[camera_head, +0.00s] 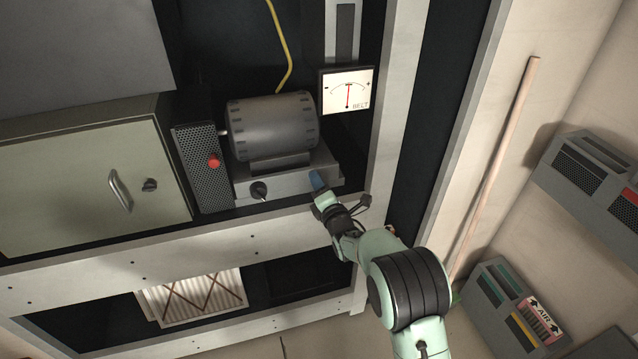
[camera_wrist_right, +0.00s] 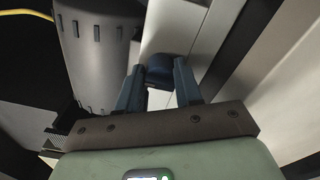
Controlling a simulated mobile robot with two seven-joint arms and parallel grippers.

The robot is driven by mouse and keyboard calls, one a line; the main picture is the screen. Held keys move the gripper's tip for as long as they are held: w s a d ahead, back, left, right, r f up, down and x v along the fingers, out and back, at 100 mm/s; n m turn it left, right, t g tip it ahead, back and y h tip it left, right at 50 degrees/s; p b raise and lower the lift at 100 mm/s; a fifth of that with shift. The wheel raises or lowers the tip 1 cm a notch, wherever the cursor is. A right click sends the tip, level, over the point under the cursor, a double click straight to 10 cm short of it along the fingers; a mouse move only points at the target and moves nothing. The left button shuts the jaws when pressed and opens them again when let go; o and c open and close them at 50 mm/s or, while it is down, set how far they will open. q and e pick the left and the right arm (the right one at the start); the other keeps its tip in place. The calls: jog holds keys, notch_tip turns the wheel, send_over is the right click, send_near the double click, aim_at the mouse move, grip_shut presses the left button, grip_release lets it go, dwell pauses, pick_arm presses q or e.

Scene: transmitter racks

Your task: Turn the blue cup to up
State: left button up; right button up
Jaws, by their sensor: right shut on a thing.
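The blue cup (camera_wrist_right: 160,70) shows in the right wrist view as a dark blue rounded piece at the front of the pale motor base (camera_wrist_right: 172,28). My right gripper (camera_wrist_right: 160,82) is shut on it, with one blue finger on each side. In the head view my right gripper (camera_head: 318,184) reaches the right front of the motor base (camera_head: 290,182), below the grey motor (camera_head: 272,126). The cup's outline is hard to separate from the blue fingers there, and its tilt cannot be told. My left gripper is not in view.
A black knob (camera_head: 259,190) sits on the base's front. A perforated box (camera_head: 203,170) with a red button stands left of the motor. A belt gauge (camera_head: 347,91) hangs above right. The pale frame post (camera_head: 388,110) is close right of my gripper.

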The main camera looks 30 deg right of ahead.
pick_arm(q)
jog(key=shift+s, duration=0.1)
pick_arm(e)
jog(key=shift+f, duration=0.25)
jog(key=o, duration=1)
jog(key=shift+r, duration=0.1)
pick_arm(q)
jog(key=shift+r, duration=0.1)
pick_arm(e)
jog(key=shift+s, duration=0.1)
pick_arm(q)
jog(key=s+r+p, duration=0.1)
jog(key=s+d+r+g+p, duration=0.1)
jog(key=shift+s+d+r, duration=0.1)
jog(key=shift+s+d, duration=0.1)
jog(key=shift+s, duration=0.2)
pick_arm(e)
jog(key=s, duration=0.4)
jog(key=s+a, duration=0.1)
jog(key=s, duration=0.3)
jog(key=s+a, duration=0.1)
jog(key=s, duration=0.4)
jog(key=shift+a, duration=0.2)
